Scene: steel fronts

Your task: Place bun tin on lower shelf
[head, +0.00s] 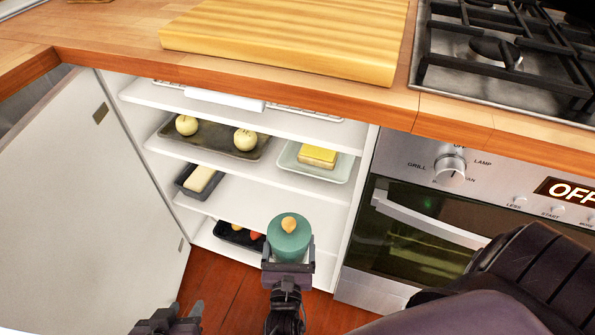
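The bun tin appears to be the round green tin (288,243) with a golden bun-like lump on top. My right gripper (289,262) is shut on it from the near side and holds it upright in front of the open cabinet's lower part. The tin's far side is hidden. The lower shelf (260,207) carries a dark tin with a pale loaf (199,182) at its left; its middle and right look bare. My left gripper (174,317) is at the bottom edge, partly cut off, empty, its fingers seemingly apart.
The shelf above holds a dark tray (218,142) with two pale round buns and a white dish (302,170) with a yellow block. A black tray (237,238) sits on the cabinet floor. The open door (90,200) stands left, the oven (420,225) right, the counter (110,32) overhead.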

